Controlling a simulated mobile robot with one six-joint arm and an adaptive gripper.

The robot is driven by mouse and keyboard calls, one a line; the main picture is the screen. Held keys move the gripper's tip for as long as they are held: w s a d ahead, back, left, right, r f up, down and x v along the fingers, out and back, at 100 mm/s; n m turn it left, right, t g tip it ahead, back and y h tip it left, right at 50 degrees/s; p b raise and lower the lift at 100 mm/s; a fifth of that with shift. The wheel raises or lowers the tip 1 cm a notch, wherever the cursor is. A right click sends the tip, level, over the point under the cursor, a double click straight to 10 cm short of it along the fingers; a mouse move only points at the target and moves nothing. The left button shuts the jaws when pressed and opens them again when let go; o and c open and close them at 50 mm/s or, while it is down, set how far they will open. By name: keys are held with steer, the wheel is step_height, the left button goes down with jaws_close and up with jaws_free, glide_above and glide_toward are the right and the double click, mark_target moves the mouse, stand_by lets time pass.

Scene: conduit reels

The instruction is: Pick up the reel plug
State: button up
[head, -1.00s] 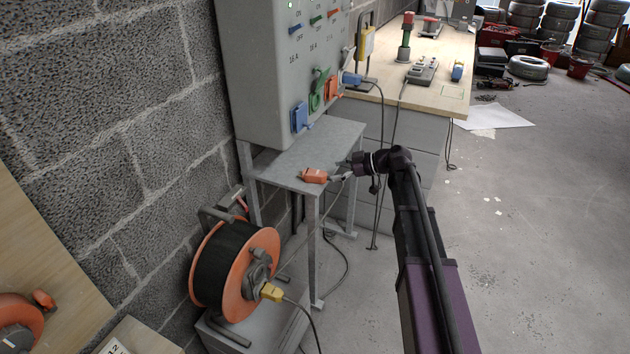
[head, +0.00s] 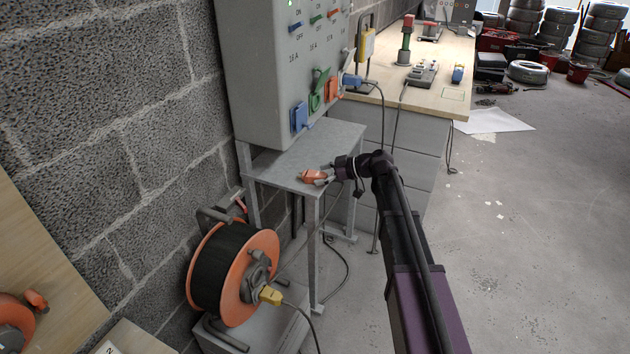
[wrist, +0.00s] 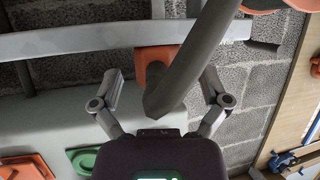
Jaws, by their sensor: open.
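The orange reel plug (head: 311,176) lies on the small grey metal shelf (head: 300,150) near its front edge. My gripper (head: 326,174) reaches in from the right, its fingers close to the plug's right end. In the wrist view my gripper (wrist: 161,85) is open, one finger on each side of the orange plug (wrist: 152,62). A thick grey cable (wrist: 178,85) curves across the gap and hides part of the plug. I cannot tell whether either finger touches it.
A grey socket cabinet (head: 272,85) with blue, green and orange sockets stands just above the shelf. An orange and black cable reel (head: 270,250) with a yellow plug (head: 270,295) stands below.

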steer(key=shift+b+x, duration=0.3)
steer(key=shift+x, duration=0.95)
steer(key=c, duration=1.2)
